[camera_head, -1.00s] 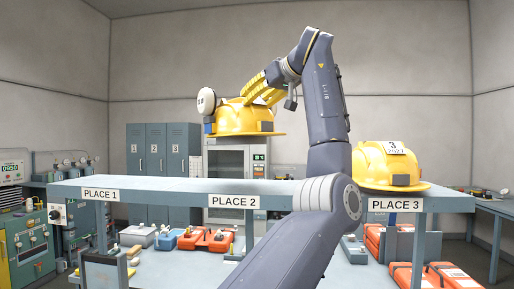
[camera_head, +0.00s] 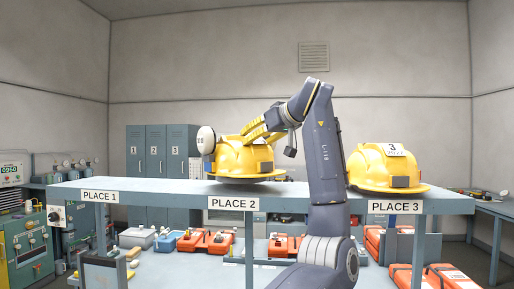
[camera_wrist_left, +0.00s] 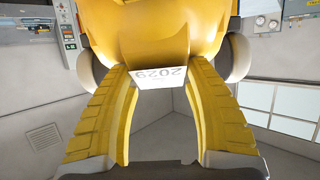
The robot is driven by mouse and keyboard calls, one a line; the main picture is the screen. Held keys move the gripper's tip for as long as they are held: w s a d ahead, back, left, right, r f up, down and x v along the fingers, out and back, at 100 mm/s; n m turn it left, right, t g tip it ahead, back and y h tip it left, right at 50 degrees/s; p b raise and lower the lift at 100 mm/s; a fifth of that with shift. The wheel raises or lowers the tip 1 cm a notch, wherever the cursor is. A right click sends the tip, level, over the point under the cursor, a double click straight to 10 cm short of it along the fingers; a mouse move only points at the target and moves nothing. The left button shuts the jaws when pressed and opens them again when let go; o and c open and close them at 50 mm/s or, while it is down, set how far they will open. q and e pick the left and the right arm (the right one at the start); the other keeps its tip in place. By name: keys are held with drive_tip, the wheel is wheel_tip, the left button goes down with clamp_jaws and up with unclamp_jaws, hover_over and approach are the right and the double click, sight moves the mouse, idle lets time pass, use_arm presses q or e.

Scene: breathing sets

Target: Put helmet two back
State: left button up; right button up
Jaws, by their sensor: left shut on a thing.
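Helmet two, a yellow hard hat (camera_head: 236,162) with white round ear parts, is at the shelf top behind the PLACE 2 label (camera_head: 234,204). Its underside is level or very close to the surface; I cannot tell whether it touches. My left gripper (camera_head: 243,142) is shut on its upper part from above right. In the left wrist view, the yellow fingers straddle a white tag reading 2029 on the helmet (camera_wrist_left: 155,35). Helmet three (camera_head: 384,168), yellow with a 3 tag, sits on the shelf above PLACE 3 (camera_head: 395,207). My right gripper is not in view.
The long grey-blue shelf (camera_head: 150,186) is bare above PLACE 1 (camera_head: 100,197). Orange cases (camera_head: 205,241) and small items lie on the lower bench. My arm stands between helmet two and helmet three. Grey lockers (camera_head: 160,150) stand behind.

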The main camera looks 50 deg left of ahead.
use_arm(q)
drive_tip(key=shift+f, duration=1.4)
drive_tip(key=o, duration=1.6)
drive_tip(key=shift+c, duration=0.2)
drive_tip(key=v, duration=1.2)
